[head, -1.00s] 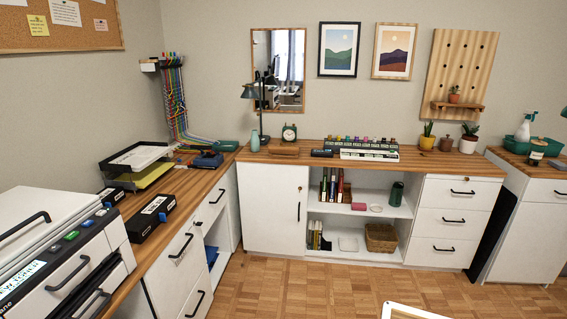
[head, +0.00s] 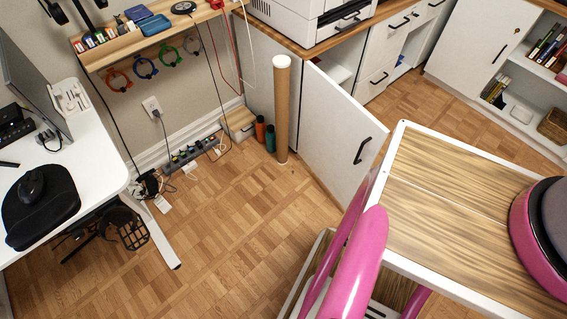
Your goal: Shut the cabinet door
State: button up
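A white cabinet door (head: 335,137) with a black bar handle (head: 362,150) stands wide open at the centre of the head view. It swings out over the wooden floor from the white cabinet (head: 270,68) under the printer. Part of the cabinet's inside shows above the door's top edge. The door's lower right part is close to, or partly behind, a pink tube in the picture. My gripper is not in view.
A white-framed wooden top (head: 440,190) with pink tubes (head: 360,265) below fills the lower right, near the door. A tall brown roll (head: 282,110) and bottles (head: 265,133) stand left of the door. A white desk (head: 90,165) is at far left. Floor between is clear.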

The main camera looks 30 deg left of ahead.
aim_at(339, 140)
jog(key=k+u, duration=0.4)
jog(key=k+j+u, duration=0.1)
jog(key=k+u, duration=0.3)
jog(key=i+u, duration=0.25)
jog(key=i, duration=0.15)
